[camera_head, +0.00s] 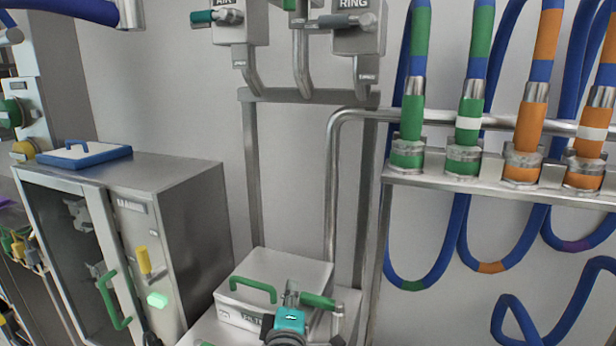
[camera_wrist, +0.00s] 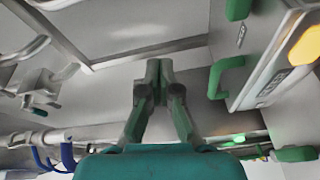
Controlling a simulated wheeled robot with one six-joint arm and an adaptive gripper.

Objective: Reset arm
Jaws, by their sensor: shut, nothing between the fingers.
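My gripper (camera_wrist: 158,68) is shut in the wrist view, its two dark green fingers meeting at the tips with nothing between them. The teal gripper body fills the bottom of that view. In the head view the teal end of my arm (camera_head: 289,322) is low in the middle, in front of a white box (camera_head: 302,268) with a green handle. The fingers are small and hard to make out there. The wrist view looks past the fingers at a grey wall and frame, with no object touching them.
A steel cabinet (camera_head: 190,215) with a blue-rimmed tray (camera_head: 85,155) on top stands at the left. Pipes and valve boxes (camera_head: 357,38) are above the white box. Green and orange couplings (camera_head: 522,165) and blue hoses (camera_head: 440,255) hang at the right.

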